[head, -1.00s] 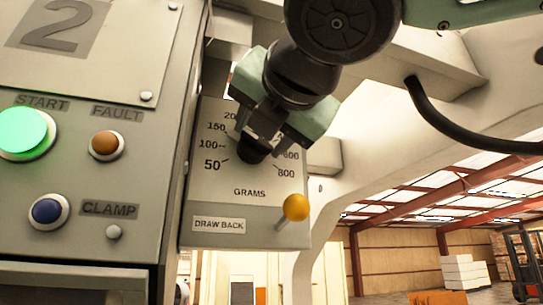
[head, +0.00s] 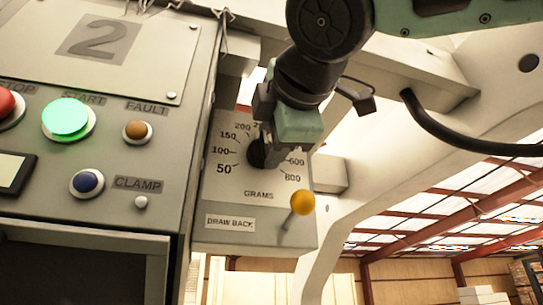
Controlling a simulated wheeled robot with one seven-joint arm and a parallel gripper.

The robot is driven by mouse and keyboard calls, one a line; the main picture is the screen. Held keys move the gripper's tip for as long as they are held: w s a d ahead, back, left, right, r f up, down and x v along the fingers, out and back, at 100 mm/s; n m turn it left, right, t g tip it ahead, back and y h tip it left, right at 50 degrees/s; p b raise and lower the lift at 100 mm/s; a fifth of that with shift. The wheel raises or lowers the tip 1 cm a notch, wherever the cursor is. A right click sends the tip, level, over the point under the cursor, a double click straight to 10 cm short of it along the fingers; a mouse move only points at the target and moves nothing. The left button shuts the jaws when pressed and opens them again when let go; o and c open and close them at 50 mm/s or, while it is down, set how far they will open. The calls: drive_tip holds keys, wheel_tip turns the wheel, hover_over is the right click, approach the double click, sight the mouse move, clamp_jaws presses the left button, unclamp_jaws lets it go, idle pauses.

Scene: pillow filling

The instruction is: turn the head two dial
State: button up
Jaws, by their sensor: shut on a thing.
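The dial (head: 257,154) is a dark round knob on a grey panel (head: 225,193) marked GRAMS, with numbers from 50 to 800 around it. A large 2 (head: 98,38) is on the machine face to the left. My gripper (head: 268,150) reaches down from above and is shut on the dial. Its green and dark jaws cover much of the knob and part of the upper scale. The dial's pointer is hidden, so its setting cannot be read.
A yellow ball-topped lever (head: 300,203) sticks out just below and right of the dial, above the DRAW BACK label's level. A lit green START button (head: 66,117), an orange FAULT button (head: 137,130) and a blue CLAMP button (head: 87,182) are to the left.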

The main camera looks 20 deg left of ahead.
drive_tip(key=shift+f+m, duration=0.1)
drive_tip(key=shift+m, duration=0.5)
drive_tip(key=o, duration=1)
drive_tip(key=shift+b, duration=0.3)
drive_tip(key=b+v, duration=0.2)
drive_tip(key=v, duration=1)
drive_tip(key=shift+a, duration=0.15)
drive_tip(key=shift+s, duration=0.2)
